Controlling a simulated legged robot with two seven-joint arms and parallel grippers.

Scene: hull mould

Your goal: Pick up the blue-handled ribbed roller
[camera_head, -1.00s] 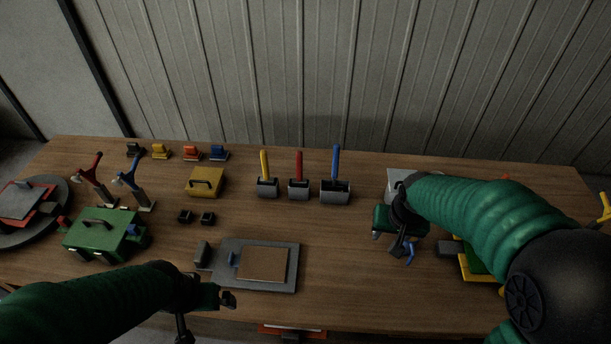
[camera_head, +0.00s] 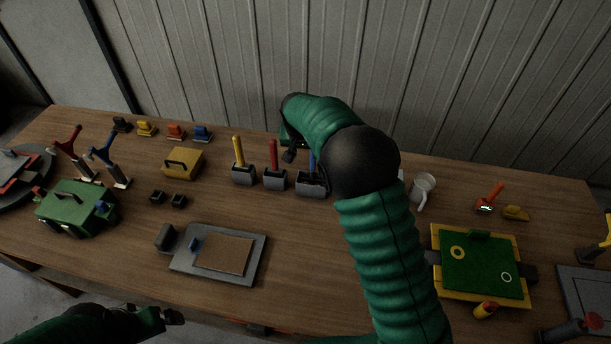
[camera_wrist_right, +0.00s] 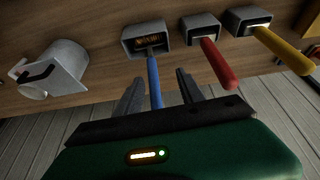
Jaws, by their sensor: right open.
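The blue-handled roller (camera_head: 311,160) stands handle-up in a grey holder (camera_head: 312,190), at the right end of a row of three. My right arm partly covers it in the head view. In the right wrist view, its blue handle (camera_wrist_right: 154,82) points toward me and a copper-coloured, ribbed-looking part (camera_wrist_right: 148,42) shows inside the holder. My right gripper (camera_head: 289,152) is open. Its two fingers (camera_wrist_right: 159,76) show on either side of the blue handle; I cannot tell whether they touch it. My left gripper (camera_head: 172,316) is low at the table's front edge; its jaw state is unclear.
Red-handled (camera_head: 273,155) and yellow-handled (camera_head: 238,152) tools stand in holders left of the blue one. A white mug (camera_head: 424,186) is to the right. A green plate on a yellow frame (camera_head: 436,282) lies front right. Bare wood lies in front of the holders.

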